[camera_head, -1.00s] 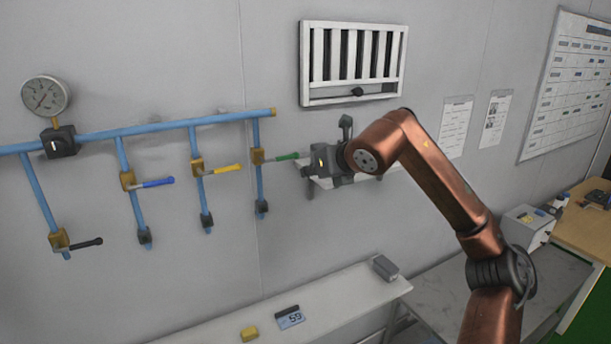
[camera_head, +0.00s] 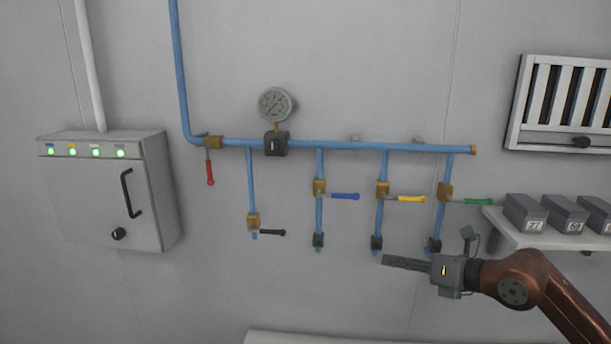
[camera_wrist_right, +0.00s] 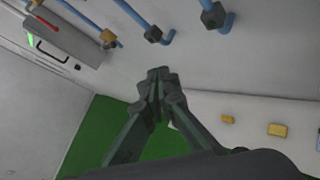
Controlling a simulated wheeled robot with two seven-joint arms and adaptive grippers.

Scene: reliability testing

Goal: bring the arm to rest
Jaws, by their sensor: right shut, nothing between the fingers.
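My right gripper (camera_head: 388,261) comes in from the right in the head view, on a copper-coloured arm (camera_head: 525,280). Its fingers point left, in front of the wall just below the lower ends of the blue pipes. In the right wrist view the fingertips (camera_wrist_right: 158,75) meet, with nothing between them. My left gripper is in neither view.
Blue pipes (camera_head: 340,147) with red, black, blue, yellow and green valve handles run along the wall, with a gauge (camera_head: 276,104). A control box (camera_head: 105,190) is at left. A shelf (camera_head: 530,238) with grey boxes is at right. A bench edge (camera_head: 330,338) shows below.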

